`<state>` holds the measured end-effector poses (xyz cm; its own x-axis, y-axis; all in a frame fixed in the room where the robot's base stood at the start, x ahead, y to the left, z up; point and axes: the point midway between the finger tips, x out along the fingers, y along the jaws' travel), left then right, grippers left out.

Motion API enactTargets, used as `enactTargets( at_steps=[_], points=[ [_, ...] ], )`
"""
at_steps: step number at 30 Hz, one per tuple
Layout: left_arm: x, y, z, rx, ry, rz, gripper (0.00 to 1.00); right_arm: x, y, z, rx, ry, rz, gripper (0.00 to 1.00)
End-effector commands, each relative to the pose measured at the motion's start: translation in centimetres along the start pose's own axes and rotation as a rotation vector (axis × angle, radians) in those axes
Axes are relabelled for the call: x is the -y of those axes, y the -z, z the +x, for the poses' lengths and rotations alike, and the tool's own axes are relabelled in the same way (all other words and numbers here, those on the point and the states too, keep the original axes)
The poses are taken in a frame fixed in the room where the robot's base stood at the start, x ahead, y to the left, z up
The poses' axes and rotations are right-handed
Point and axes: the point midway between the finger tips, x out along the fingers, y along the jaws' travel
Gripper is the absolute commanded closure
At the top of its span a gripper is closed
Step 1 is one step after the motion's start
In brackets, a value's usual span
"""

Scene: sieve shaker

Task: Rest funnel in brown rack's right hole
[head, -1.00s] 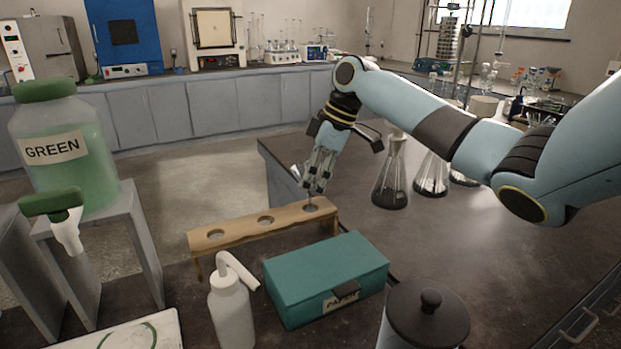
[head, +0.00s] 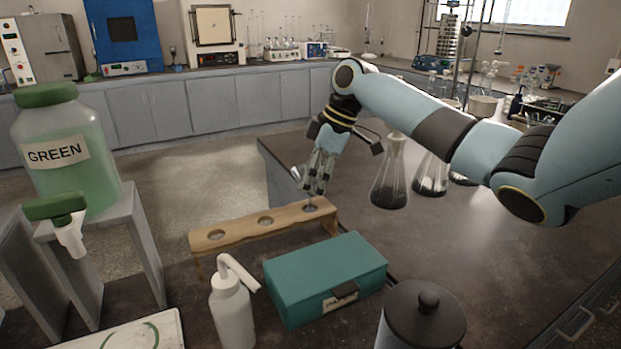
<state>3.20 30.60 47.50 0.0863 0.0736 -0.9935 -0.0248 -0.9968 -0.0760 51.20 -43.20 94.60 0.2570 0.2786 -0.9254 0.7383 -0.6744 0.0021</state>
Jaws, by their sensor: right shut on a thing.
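The brown rack (head: 240,231) is a wooden bar on legs with three holes in a row, standing at the front of the dark bench. Its left and middle holes look empty. My right gripper (head: 313,190) points down just above the rack's right hole (head: 310,208). It is shut on the funnel (head: 297,173), a clear glassy piece mostly hidden by the fingers; an edge shows left of them. The funnel's lower end appears to be at the right hole; how deep it sits I cannot tell. My left gripper is not in view.
A teal box (head: 325,272) stands close in front of the rack. A white wash bottle (head: 232,312) and a dark-lidded jar (head: 425,312) are nearer. Flasks (head: 389,180) stand right of my gripper. A green-filled jug (head: 65,155) is on a grey stand at left.

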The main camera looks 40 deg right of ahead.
Motion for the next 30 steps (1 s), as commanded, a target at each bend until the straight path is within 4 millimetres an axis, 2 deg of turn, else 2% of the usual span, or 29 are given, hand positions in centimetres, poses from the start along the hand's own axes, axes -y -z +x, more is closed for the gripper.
enactTargets(
  at_steps=[18, 30],
  points=[
    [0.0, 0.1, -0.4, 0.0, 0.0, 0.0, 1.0, 0.0, 0.0, 0.1, 0.0, -0.001, 0.0, 0.78],
    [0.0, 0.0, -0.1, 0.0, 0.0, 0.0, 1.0, 0.0, -0.5, 1.3, 0.001, 0.0, 0.0, 0.78]
  ],
)
